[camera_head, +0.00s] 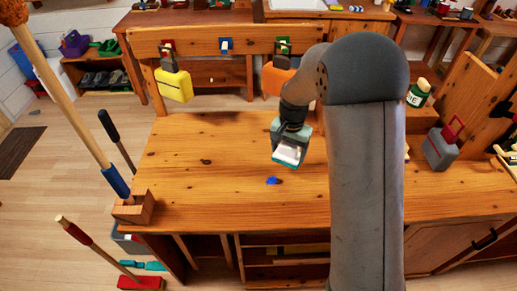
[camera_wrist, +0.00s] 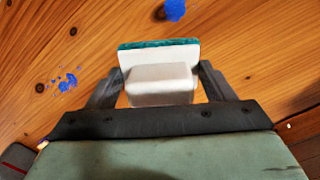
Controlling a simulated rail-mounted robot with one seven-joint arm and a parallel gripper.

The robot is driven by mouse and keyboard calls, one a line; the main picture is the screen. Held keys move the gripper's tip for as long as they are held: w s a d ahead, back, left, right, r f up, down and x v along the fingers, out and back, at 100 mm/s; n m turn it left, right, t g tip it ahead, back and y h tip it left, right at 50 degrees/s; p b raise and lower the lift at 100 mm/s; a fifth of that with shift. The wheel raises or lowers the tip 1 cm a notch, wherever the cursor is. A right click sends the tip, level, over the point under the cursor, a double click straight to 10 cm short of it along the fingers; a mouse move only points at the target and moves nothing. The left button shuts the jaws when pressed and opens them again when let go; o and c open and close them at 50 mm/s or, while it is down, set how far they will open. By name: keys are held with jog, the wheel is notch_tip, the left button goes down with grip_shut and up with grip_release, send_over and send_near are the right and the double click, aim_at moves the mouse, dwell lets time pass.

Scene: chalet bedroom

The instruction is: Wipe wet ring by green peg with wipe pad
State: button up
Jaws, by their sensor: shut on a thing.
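The wipe pad (camera_head: 287,154) is a white block with a teal face. My gripper (camera_head: 290,138) is shut on it and holds it over the wooden worktop (camera_head: 200,140), in front of the peg rail. In the wrist view the pad (camera_wrist: 160,82) sits between the two fingers of my gripper (camera_wrist: 158,88). The green peg (camera_head: 284,42) is on the rail at the back, right of the blue and red pegs, with an orange thing below it partly behind my arm. I cannot make out a wet ring; my arm hides part of the worktop.
A blue blob (camera_head: 272,180) lies on the worktop, just in front of the pad. The wrist view also shows small blue specks (camera_wrist: 68,80). A yellow thing (camera_head: 174,85) hangs below the red peg. A grey caddy (camera_head: 440,149) stands at right. The worktop's left half is clear.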

jog(key=a+m, duration=0.1)
jog(key=a, duration=0.1)
jog(key=a+r+m, duration=0.1)
jog(key=a, duration=0.1)
jog(key=shift+a, duration=0.25)
jog(key=shift+m, duration=0.6)
jog(key=shift+a+f+b, duration=0.2)
jog(key=shift+f+b, duration=1)
jog(key=shift+f, duration=0.65)
jog(key=shift+a+f+b, duration=0.15)
jog(key=shift+f+b, duration=1.05)
jog(key=shift+f, duration=0.65)
jog(key=shift+s+f, duration=0.25)
jog(key=shift+s, duration=0.3)
jog(key=shift+s+d+b, duration=0.2)
jog(key=shift+s+b, duration=0.15)
jog(key=shift+s, duration=2.75)
jog(key=shift+w+a+p, duration=0.2)
jog(key=shift+w+p, duration=0.25)
jog(key=shift+w, duration=3.1)
jog(key=shift+w+r, duration=0.2)
jog(key=shift+r, duration=0.05)
notch_tip(320, 180, up, 8)
jog(key=p, duration=0.4)
jog(key=shift+f+p, duration=0.15)
jog(key=shift+p, duration=0.2)
